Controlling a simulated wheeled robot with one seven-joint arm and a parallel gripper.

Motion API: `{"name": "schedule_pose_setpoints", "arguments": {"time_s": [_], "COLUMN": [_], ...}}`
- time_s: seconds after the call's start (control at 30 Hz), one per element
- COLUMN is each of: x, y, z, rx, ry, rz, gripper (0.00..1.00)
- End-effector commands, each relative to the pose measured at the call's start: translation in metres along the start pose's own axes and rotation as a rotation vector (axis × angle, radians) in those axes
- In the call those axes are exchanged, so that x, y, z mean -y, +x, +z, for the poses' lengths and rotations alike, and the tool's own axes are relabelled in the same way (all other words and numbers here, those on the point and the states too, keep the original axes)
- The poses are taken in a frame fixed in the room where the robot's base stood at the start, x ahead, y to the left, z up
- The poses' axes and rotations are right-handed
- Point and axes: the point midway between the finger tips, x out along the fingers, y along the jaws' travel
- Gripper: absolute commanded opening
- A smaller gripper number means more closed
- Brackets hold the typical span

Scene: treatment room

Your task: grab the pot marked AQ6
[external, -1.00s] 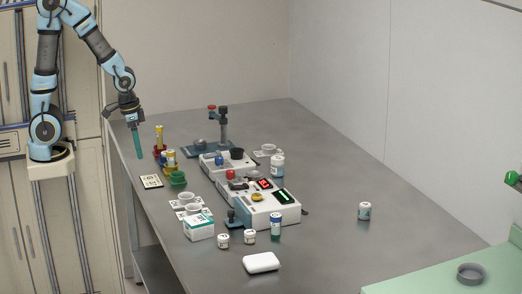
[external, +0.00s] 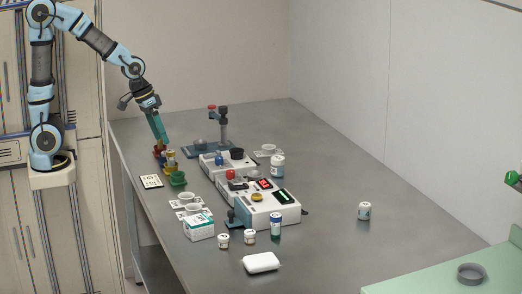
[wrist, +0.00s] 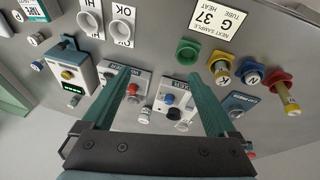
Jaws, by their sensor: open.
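Several white-capped pots stand on the grey bench, and I cannot read AQ6 on any. In the external view, two small pots (external: 223,241) (external: 250,237) stand at the front, a larger pot (external: 278,167) behind the white device, and another pot (external: 364,211) alone at the right. A taller blue-labelled container (external: 275,225) stands near the front. My gripper (external: 162,141) is over the bench's far left, above the coloured holders, away from these pots. In the wrist view its teal fingers (wrist: 160,75) are spread with nothing between them.
White devices (external: 260,205) fill the bench middle; a stand (external: 224,125) rises behind. Coloured holders with tubes (wrist: 222,70), a sign (wrist: 214,20) and slots marked OK and HI (wrist: 121,22) are near. A carton (external: 199,228) and white case (external: 261,263) stand in front. The bench's right is mostly clear.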

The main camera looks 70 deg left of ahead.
Motion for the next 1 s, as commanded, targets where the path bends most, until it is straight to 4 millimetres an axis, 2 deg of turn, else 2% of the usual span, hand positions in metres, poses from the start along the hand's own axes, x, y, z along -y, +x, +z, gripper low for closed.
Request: {"name": "schedule_pose_setpoints", "arguments": {"time_s": [0.03,0.17,0.3,0.43,0.6,0.7,0.8,1.0], "x": [-0.009,-0.037,-0.07,-0.093,-0.103,-0.1,-0.093,-0.081], "y": [0.015,0.031,0.044,0.045,0.043,0.044,0.05,0.062], "z": [-0.013,-0.058,-0.12,-0.18,-0.242,-0.268,-0.285,-0.298], "rx": [-0.041,-0.163,-0.314,-0.439,-0.537,-0.557,-0.55,-0.492], "ry": [-0.059,-0.254,-0.547,-0.869,-1.312,-1.581,-1.851,-2.242], "rz": [0.033,0.141,0.311,0.505,0.768,0.918,1.055,1.215], "gripper": [0.93,0.93,0.93,0.93,0.93,0.93,0.93,0.93]}}
